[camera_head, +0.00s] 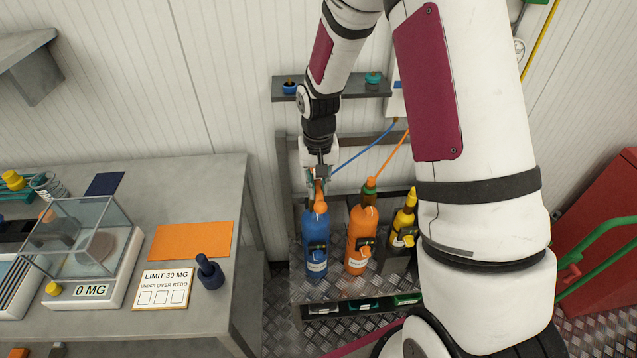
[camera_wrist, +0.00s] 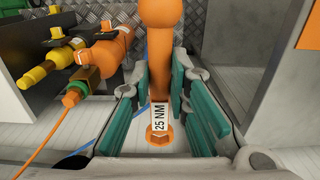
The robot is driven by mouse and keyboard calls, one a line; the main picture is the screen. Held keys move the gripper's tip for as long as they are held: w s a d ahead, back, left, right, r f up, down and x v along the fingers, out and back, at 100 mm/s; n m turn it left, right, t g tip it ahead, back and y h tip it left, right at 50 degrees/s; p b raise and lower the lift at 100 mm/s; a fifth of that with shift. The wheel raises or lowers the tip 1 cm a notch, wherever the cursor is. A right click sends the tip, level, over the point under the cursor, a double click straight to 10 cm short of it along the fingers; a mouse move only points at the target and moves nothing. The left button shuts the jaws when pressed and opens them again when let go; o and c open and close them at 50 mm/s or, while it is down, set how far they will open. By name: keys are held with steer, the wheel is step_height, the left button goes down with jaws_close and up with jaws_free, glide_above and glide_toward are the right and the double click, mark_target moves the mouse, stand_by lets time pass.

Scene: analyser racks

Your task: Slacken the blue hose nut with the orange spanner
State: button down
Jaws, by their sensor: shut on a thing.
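My gripper (camera_head: 319,174) is above the blue cylinder (camera_head: 316,236), pointing down. In the wrist view my gripper (camera_wrist: 165,105) is shut on the orange spanner (camera_wrist: 160,50), between teal finger pads. The spanner has a white "25 NM" label and a ring end at the bottom of the picture. The spanner also shows as an orange piece (camera_head: 320,196) over the top of the blue cylinder. A blue hose (camera_head: 362,149) runs from near my gripper up to the right. The blue hose nut is not clearly visible; I cannot tell whether the ring sits around it.
An orange cylinder (camera_head: 361,240) with an orange hose and a yellow cylinder (camera_head: 405,225) stand close at the right. A wall shelf (camera_head: 335,90) is behind my arm. A bench at the left holds a balance (camera_head: 90,262), an orange mat (camera_head: 190,241) and a limit card (camera_head: 163,287).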

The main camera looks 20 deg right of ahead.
steer(key=shift+f+b, duration=0.75)
steer(key=shift+f, duration=2)
steer(key=shift+f, duration=1.15)
steer(key=d+n, duration=0.7)
steer(key=n, duration=0.2)
steer(key=shift+w+d, duration=0.35)
steer(key=w+d+n, duration=0.1)
steer(key=d+n, duration=0.1)
steer(key=n, duration=0.1)
steer(key=shift+w+d+n, duration=0.15)
steer(key=shift+w+n, duration=0.15)
steer(key=shift+w, duration=0.1)
